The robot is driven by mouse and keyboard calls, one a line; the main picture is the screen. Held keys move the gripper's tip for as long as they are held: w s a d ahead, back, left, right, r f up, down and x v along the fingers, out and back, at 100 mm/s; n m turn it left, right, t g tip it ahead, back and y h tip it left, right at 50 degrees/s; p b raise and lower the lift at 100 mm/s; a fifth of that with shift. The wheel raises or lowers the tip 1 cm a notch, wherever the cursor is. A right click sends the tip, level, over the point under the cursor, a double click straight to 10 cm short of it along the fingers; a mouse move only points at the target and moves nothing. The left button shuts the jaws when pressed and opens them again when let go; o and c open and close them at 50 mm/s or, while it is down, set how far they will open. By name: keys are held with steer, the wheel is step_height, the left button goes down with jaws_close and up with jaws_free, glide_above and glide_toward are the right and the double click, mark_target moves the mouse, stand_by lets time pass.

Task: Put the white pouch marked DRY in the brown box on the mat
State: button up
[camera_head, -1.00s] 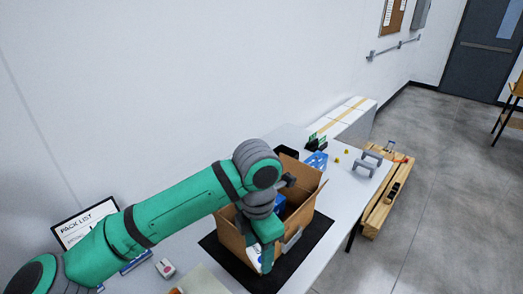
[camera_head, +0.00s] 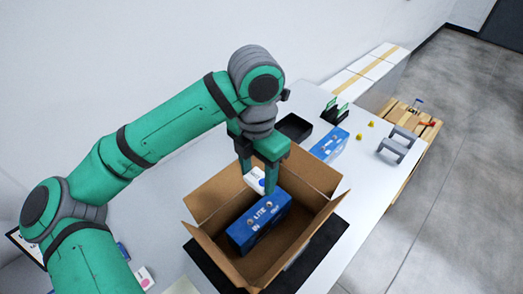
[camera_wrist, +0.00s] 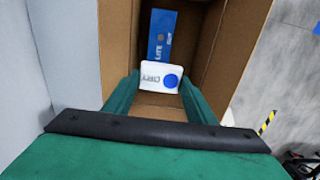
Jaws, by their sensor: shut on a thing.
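The open brown box (camera_head: 317,175) stands on the black mat (camera_head: 325,245) with its flaps spread. A blue unit marked LITE (camera_head: 258,225) lies inside it and also shows in the wrist view (camera_wrist: 161,35). My gripper (camera_head: 258,180) points down over the box opening, near the far left side. It is shut on the white pouch (camera_head: 255,177), which hangs at the fingertips beside the blue unit's top. In the wrist view the pouch (camera_wrist: 160,77) shows its DRY mark and blue dot between the two green fingers. Its exact height over the box floor is unclear.
A black tray (camera_head: 294,128), a blue box (camera_head: 330,145), small yellow pieces (camera_head: 359,137) and a grey double-ended part (camera_head: 397,144) sit farther along the white table. A wooden pallet (camera_head: 415,122) stands beyond the table. The box's flaps stick out around the gripper.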

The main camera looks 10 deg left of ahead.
steer(key=shift+w+f, duration=0.2)
steer(key=shift+w, duration=0.35)
steer(key=shift+f, duration=0.3)
steer(key=shift+s+f, duration=0.15)
steer(key=shift+f, duration=0.15)
step_height(320, 180, down, 10)
steer(key=shift+s+f, duration=0.1)
steer(key=shift+f, duration=0.05)
step_height(320, 180, down, 2)
steer(key=shift+f, duration=0.25)
steer(key=shift+a+f, duration=0.2)
steer(key=shift+f, duration=0.4)
steer(key=shift+d+f, duration=0.2)
steer(key=shift+f, duration=0.25)
steer(key=shift+w, duration=0.2)
